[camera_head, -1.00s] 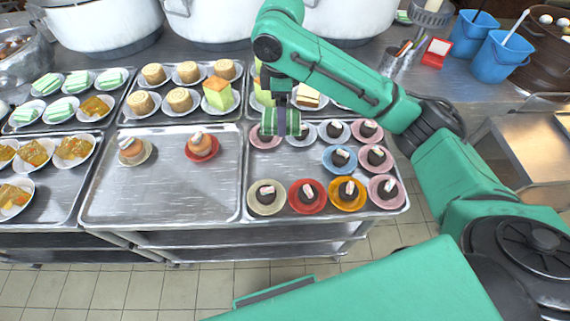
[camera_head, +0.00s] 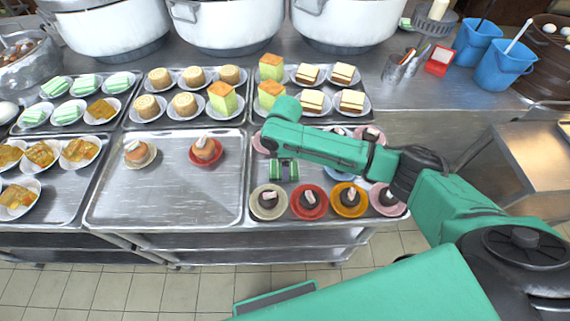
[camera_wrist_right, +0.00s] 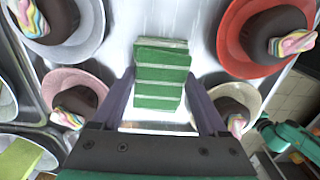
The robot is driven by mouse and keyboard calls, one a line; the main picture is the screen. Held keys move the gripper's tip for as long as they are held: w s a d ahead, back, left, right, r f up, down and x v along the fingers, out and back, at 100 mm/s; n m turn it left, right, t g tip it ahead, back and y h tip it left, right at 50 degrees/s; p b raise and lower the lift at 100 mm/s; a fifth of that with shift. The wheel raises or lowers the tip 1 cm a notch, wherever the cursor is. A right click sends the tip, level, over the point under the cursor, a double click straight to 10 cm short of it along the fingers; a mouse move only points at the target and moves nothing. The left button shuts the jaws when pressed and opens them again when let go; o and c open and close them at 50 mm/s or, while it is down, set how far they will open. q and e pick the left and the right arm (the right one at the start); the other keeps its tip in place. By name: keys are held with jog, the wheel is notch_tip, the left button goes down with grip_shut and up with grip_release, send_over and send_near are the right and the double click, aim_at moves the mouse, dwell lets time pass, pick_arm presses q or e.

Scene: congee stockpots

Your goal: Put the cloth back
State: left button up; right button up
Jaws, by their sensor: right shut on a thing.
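The cloth (camera_head: 277,172) is a folded green pad with pale stripes. In the head view it is over the right-hand dessert tray (camera_head: 403,214), in a gap among the plates. In the right wrist view the cloth (camera_wrist_right: 160,75) sits between the two fingers. My right gripper (camera_head: 284,171) is shut on it, pointing down, with the forearm partly over the tray. Whether the cloth touches the tray is unclear. My left gripper is not in view.
Dark cakes on coloured plates surround the cloth, including a red plate (camera_head: 309,213) and an orange plate (camera_head: 348,212). The middle tray (camera_head: 170,205) has two cakes and much bare metal. White stockpots (camera_head: 345,20) and blue buckets (camera_head: 500,62) stand behind.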

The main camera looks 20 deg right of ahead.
jog(key=o, duration=1.3)
jog(key=shift+f, duration=0.1)
jog(key=shift+o, duration=0.2)
notch_tip(320, 180, up, 12)
jog(key=b, duration=0.1)
jog(key=shift+b, duration=0.3)
